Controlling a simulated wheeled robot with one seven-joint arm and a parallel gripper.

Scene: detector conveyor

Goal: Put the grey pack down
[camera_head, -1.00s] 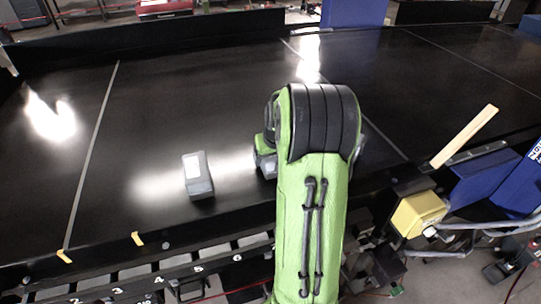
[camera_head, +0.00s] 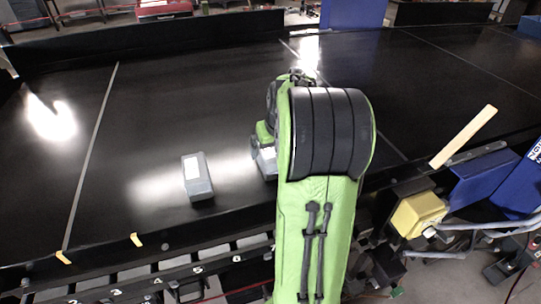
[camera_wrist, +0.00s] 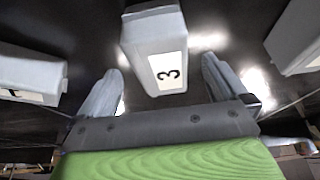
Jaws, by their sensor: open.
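A grey pack with a white label reading "3" (camera_wrist: 156,48) rests on the black surface in the wrist view, just ahead of my gripper. My gripper (camera_wrist: 163,76) is open. Its two fingers are apart on either side of the pack's near end, with dark gaps between them and the pack, so it looks unheld. In the head view my arm covers the gripper and most of the area around it. A grey pack (camera_head: 197,178) lies on the belt left of my arm; I cannot tell which pack of the wrist view it is.
Other grey packs stand at the left (camera_wrist: 30,75) and right (camera_wrist: 296,38) in the wrist view, close to the fingers. The black conveyor belt (camera_head: 140,120) is widely clear at left and behind. A yellow block (camera_head: 418,215) and blue panels (camera_head: 485,180) stand at right.

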